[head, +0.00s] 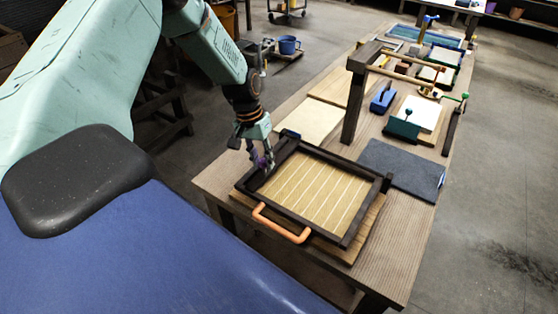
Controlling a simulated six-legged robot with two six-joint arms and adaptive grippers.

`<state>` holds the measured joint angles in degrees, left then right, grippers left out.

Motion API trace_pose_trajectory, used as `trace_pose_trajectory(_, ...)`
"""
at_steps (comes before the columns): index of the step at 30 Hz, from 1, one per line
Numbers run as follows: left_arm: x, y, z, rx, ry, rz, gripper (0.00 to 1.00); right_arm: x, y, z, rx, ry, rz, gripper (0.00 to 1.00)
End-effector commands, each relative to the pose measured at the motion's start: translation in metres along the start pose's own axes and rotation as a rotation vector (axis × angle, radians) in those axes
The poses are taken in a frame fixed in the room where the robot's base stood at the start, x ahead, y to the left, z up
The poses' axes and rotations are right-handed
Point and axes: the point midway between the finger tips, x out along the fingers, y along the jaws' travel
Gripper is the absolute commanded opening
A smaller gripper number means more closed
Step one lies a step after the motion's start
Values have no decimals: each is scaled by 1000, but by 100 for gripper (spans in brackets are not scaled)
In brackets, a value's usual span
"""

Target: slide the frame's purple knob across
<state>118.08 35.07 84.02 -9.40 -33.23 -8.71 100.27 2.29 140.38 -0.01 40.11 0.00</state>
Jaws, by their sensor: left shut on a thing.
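The dark wooden frame (355,226) lies on a board at the near end of the table, around a pale mesh with light ribs. An orange handle (281,226) sticks out from its near left side. My left gripper (264,165) points down at the frame's left corner and is shut on the purple knob (262,161). The fingers hide most of the knob. My right gripper is not in view.
A dark grey mat (403,168) lies beyond the frame. A dark wooden post with a crossbar (355,105) stands behind it. A blue-handled tool (383,97) and a green tool (402,128) lie farther back. Bare table (396,235) shows to the right.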

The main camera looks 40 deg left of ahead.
Motion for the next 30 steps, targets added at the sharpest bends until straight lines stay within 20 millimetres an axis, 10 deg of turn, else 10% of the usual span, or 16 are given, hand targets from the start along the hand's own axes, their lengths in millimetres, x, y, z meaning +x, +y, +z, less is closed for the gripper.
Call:
trace_pose_trajectory(16,-3,-16,-5,2,6,-3,0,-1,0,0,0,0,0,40)
trace_pose_trajectory(17,-3,-16,-5,2,6,-3,30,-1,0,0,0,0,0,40)
trace_pose_trajectory(30,-3,-14,-4,1,3,0,52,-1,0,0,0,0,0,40)
